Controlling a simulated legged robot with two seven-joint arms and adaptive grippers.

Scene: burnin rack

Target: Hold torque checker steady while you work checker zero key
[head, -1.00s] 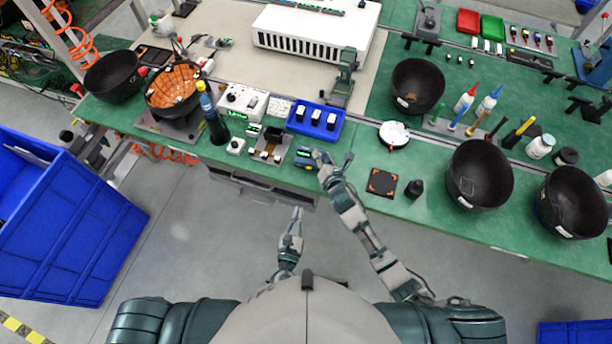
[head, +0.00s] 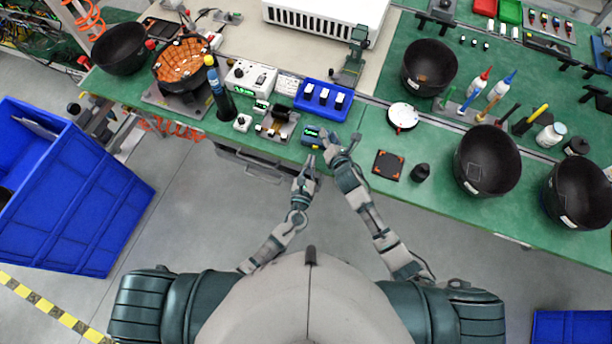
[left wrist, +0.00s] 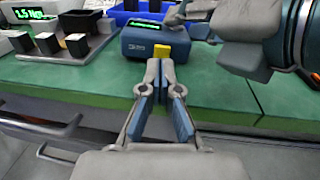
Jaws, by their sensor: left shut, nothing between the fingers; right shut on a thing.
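The torque checker (head: 311,134) is a small blue box with a lit green display, standing at the table's front edge. In the left wrist view, the torque checker (left wrist: 136,43) shows a yellow key (left wrist: 161,51) at the right of its near face. My left gripper (head: 306,164) is shut and empty, just in front of the checker. In the left wrist view its fingertips (left wrist: 160,64) point at the yellow key, close below it; contact cannot be told. My right gripper (head: 335,143) is shut on the checker from its right side; its grip is partly hidden.
A fixture with black blocks (head: 274,129) stands just left of the checker. A blue tray (head: 324,110) stands behind it. The floor in front of the table is free.

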